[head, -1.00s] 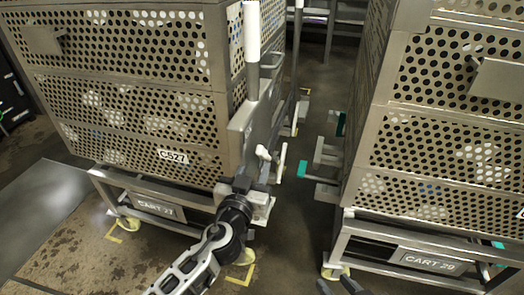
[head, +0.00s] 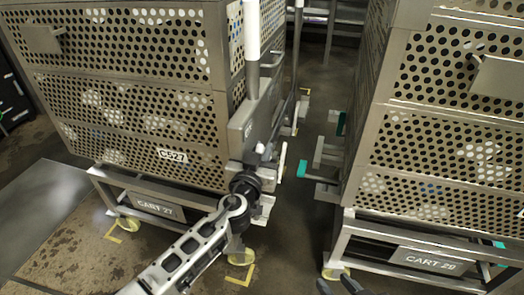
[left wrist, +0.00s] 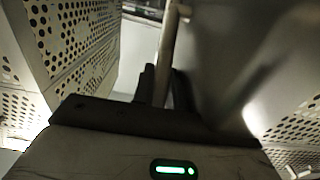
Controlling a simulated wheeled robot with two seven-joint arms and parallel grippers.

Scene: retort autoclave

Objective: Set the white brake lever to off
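The white brake lever (head: 282,160) stands upright low on the near right corner of cart 27 (head: 155,207), beside its grey end plate. My left gripper (head: 258,160) is at this corner, just left of the lever, with its fingertips partly hidden. In the left wrist view, its two dark fingers (left wrist: 164,88) are apart, with a pale bar (left wrist: 168,45) running between them. I cannot tell whether they touch the bar, or whether it is the lever. My right gripper (head: 338,287) shows at the bottom edge, its dark fingers apart and empty.
Cart 29 (head: 425,262) stands to the right with its perforated basket and teal-tipped brackets (head: 302,169). A narrow floor aisle separates the carts. A post with a white grip (head: 252,30) rises above the end plate. Yellow marks (head: 240,275) lie on the floor.

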